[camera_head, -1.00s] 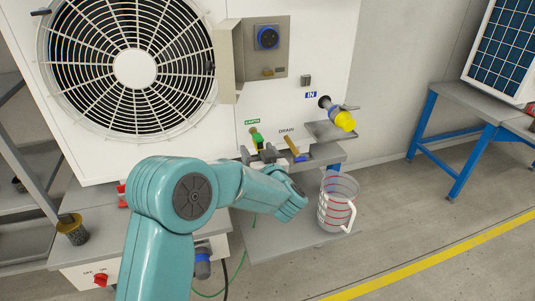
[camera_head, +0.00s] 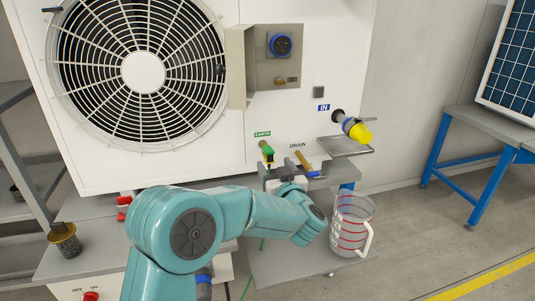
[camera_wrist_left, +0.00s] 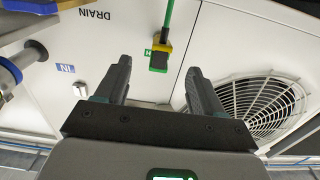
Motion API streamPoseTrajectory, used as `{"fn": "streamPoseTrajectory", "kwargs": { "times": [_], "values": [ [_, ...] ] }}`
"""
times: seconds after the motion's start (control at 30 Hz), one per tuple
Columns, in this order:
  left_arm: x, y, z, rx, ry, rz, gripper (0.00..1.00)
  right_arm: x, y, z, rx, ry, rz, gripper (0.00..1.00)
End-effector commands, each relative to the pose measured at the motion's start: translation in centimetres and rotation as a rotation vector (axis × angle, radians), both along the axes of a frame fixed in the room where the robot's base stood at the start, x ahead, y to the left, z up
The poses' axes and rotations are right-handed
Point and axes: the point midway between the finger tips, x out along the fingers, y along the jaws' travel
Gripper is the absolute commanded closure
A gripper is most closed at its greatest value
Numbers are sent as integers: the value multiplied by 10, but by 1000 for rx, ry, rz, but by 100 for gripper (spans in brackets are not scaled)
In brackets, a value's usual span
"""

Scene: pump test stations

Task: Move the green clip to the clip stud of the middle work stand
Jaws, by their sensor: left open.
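The green clip (camera_head: 267,152), with a yellow part, is on the white front panel just below the EARTH label. In the left wrist view, which is upside down, the clip (camera_wrist_left: 159,56) shows yellow and dark, with a green cable running up from it. My left gripper (camera_head: 279,170) is open and just below the clip in the head view, partly hidden by my own arm. In the left wrist view its fingers stand apart on either side of the clip, with nothing held between them. I cannot tell which stand is the middle one. My right gripper is not in view.
A clear measuring jug (camera_head: 351,225) stands on the lower shelf. A yellow-ended IN fitting (camera_head: 359,133) juts out above a small ledge. A blue-legged bench (camera_head: 470,190) stands at right.

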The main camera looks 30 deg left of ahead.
Motion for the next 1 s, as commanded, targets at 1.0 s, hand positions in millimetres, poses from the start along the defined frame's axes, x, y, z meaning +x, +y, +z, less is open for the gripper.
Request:
{"fn": "streamPoseTrajectory", "kwargs": {
  "times": [1.0],
  "values": [
    [55,65,0,1,0,0,32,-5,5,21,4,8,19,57]
  ]
}}
